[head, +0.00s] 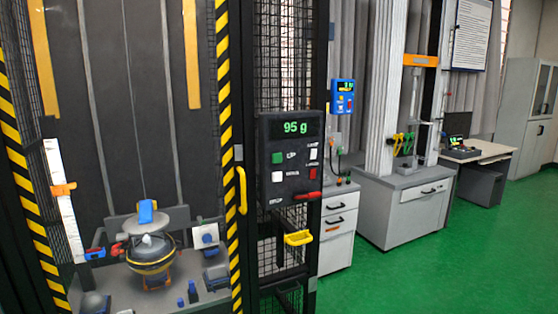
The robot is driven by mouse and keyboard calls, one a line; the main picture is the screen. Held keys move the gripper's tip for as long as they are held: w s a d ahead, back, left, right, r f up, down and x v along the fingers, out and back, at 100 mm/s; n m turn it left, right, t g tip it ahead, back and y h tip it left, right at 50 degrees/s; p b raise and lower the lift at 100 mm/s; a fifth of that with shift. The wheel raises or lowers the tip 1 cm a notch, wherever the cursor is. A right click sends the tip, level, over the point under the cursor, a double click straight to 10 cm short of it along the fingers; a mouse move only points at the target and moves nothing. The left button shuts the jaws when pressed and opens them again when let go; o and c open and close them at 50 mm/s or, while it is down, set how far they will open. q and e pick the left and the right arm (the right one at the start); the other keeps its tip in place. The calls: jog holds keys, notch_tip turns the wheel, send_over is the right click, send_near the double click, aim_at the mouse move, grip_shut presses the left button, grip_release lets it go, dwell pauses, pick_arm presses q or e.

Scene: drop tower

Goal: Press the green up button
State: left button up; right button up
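A dark control box (291,145) is mounted on the tower's black mesh frame, near the middle of the head view. Its display (295,127) reads 95 g in green. The green button (277,157) sits at the upper left of the button area, with a small label beside it that is hard to read. A white button (277,177) is below it. Another white button (313,153) and a red button (313,173) are on the right side. Nothing covers the green button. Neither of my grippers shows in the head view.
The tower holds a round device (150,255). Grey cabinets (402,208) stand right; green floor (460,250) is clear.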

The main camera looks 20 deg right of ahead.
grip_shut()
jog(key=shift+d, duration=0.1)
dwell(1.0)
